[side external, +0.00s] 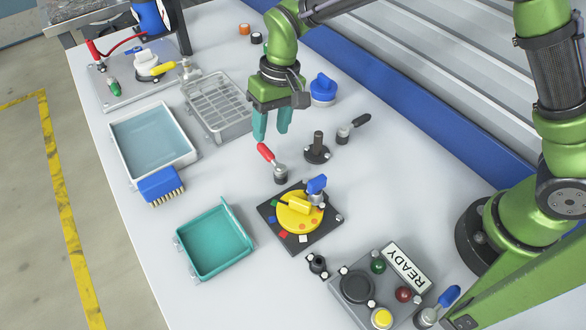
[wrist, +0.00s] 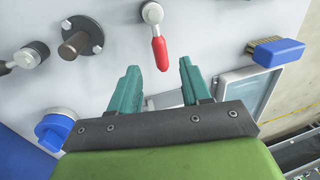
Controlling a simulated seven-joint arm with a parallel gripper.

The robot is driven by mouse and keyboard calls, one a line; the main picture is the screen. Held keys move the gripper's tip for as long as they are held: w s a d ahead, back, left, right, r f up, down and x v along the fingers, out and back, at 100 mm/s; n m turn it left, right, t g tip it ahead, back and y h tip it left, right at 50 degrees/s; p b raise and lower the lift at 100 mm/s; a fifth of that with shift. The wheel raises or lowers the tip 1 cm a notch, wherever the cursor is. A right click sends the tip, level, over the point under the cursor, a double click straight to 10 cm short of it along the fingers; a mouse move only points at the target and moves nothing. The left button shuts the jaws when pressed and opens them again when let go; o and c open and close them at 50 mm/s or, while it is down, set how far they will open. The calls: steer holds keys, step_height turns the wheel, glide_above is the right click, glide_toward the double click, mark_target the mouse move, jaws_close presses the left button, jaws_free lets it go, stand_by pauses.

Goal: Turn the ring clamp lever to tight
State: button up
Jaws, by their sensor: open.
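A lever with a red handle (side external: 267,153) stands on a grey metal base on the table. In the wrist view, the red handle (wrist: 160,54) reaches down between the fingertips in the picture. My gripper (side external: 271,130) is open and empty above the table, a little behind the red lever, with its two teal fingers pointing down. The wrist view also shows my gripper (wrist: 158,70) with a gap between the fingers. A black-handled lever (side external: 352,127) stands to the right, beyond a black post. No label shows which lever is the ring clamp's.
A black flanged post (side external: 317,148) and a blue knob (side external: 323,90) stand near my gripper. A dial plate with a yellow disc (side external: 300,220) lies in front. A wire basket (side external: 218,108), water tray (side external: 152,143), brush (side external: 161,186) and teal tray (side external: 213,243) are left.

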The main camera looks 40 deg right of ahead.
mark_target(267, 150)
steer(key=f, duration=0.2)
steer(key=a+f, duration=0.1)
steer(key=f, duration=0.2)
steer(key=shift+a+f, duration=0.1)
steer(key=shift+f, duration=0.2)
jaws_close()
